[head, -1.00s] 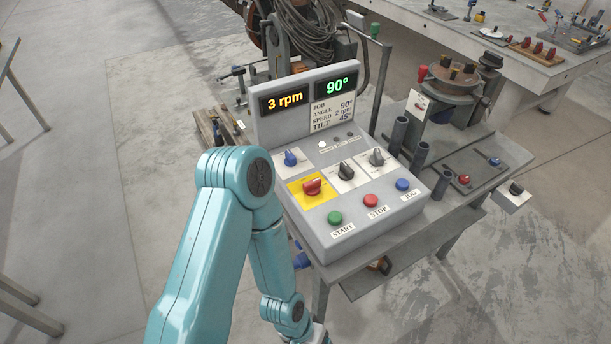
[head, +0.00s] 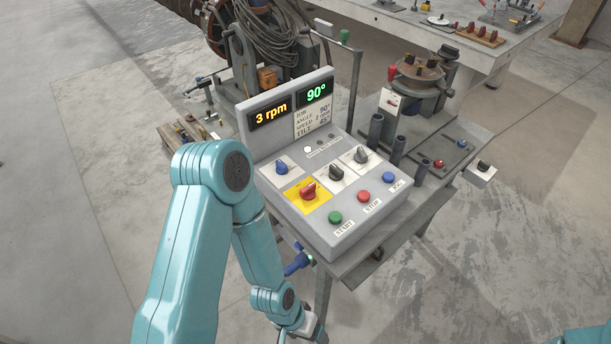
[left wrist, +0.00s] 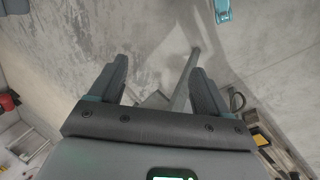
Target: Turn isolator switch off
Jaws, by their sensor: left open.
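A red rotary knob (head: 308,191) on a yellow plate (head: 295,200) is on the left of the sloped grey control panel (head: 312,226); by its colours it looks like the isolator switch. Its label is too small to read. My left arm reaches down in front of the panel's left side in the head view, and its gripper end runs off the bottom edge. In the left wrist view my left gripper (left wrist: 160,88) is open and empty, with floor and a grey post beyond its fingers. It is apart from the knob. My right gripper is not in view.
The panel also has a blue knob (head: 282,167), black knob (head: 336,172), grey knob (head: 361,154), and green (head: 335,218), red (head: 363,196) and blue (head: 389,177) buttons. Displays read 3 rpm and 90°. Upright grey tubes (head: 375,130) stand right of it. Floor in front is clear.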

